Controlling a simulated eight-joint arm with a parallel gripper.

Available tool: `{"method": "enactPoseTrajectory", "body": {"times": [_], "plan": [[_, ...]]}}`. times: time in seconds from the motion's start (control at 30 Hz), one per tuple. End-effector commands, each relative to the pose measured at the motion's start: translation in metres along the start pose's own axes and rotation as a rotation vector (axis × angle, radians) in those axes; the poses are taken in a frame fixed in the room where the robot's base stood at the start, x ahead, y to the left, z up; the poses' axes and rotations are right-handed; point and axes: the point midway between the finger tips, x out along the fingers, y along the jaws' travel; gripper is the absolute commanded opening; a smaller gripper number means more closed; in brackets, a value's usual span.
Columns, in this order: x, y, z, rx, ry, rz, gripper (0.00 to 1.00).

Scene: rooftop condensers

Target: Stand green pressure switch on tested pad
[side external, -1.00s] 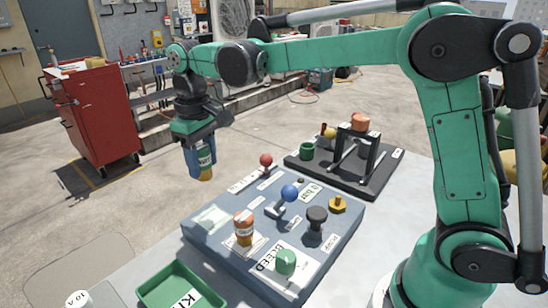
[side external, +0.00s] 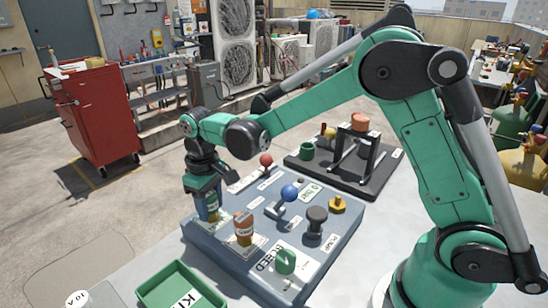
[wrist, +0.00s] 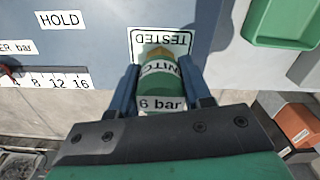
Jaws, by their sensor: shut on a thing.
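My gripper (side external: 206,205) is shut on the green pressure switch (wrist: 162,85), a cylinder with a white "6 bar" label and a brass-coloured end. In the side view the switch (side external: 212,213) hangs upright, low over the left part of the blue-grey panel (side external: 322,262). In the wrist view the white, dark-bordered tested pad (wrist: 139,37) is directly beyond the switch's brass end, and its lettering appears upside down. The switch hides part of the pad. I cannot tell whether the switch touches it.
An orange-topped cylinder (side external: 243,228) stands close to the right of my gripper. A green tray (side external: 148,289) lies in front.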

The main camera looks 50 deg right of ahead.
Motion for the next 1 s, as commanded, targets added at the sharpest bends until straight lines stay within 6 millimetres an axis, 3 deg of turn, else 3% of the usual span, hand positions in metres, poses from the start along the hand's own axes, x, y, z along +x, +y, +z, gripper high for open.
{"method": "enactPoseTrajectory", "body": {"times": [0.03,0.07,0.13,0.17,0.57,1.0], "plan": [[0.002,0.000,0.000,0.000,0.000,0.000,0.00],[0.001,0.000,0.000,0.000,0.000,0.000,0.52],[0.001,0.000,0.000,0.000,0.000,0.000,0.72],[0.001,0.000,0.000,0.000,0.000,0.000,0.75],[-0.007,0.000,0.000,0.000,0.000,0.000,0.75],[-0.093,0.000,0.000,0.000,0.000,0.000,0.75]]}}
